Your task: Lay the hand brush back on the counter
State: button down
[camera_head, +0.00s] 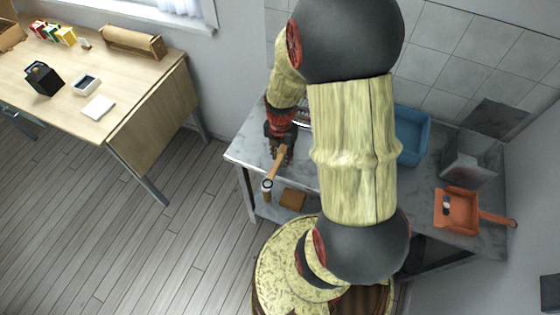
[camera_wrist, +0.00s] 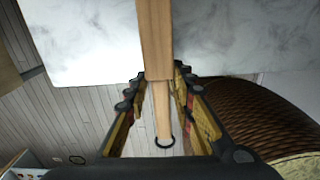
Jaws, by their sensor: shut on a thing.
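The hand brush has a pale wooden handle (camera_head: 277,162), which also shows in the wrist view (camera_wrist: 155,45). My gripper (camera_head: 281,140) is shut on it near the left end of the counter. In the wrist view the handle runs between the fingers (camera_wrist: 160,85), with a dark ring at its lower end. The handle reaches past the counter's front edge. The bristles are not visible. The counter (camera_head: 246,148) is grey-white marble, and its pale top also shows in the wrist view (camera_wrist: 85,45). I cannot tell whether the brush touches it.
An orange dustpan (camera_head: 459,211) lies on the right of the counter, near a grey metal container (camera_head: 470,157). A blue tub (camera_head: 413,135) stands at the back. My arm hides the counter's middle. A brown block (camera_head: 292,199) sits below the counter. A wooden desk (camera_head: 130,90) stands left.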

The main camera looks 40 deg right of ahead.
aim_at(280, 161)
jog(key=shift+w+f+b, duration=0.15)
jog(key=shift+f+b, duration=0.15)
jog(key=shift+f, duration=0.6)
jog(key=shift+w+f+b, duration=0.1)
jog(key=shift+f+b, duration=0.2)
jog(key=shift+f, duration=0.7)
jog(key=c, duration=1.6)
grip_release()
jog(key=shift+o, duration=0.5)
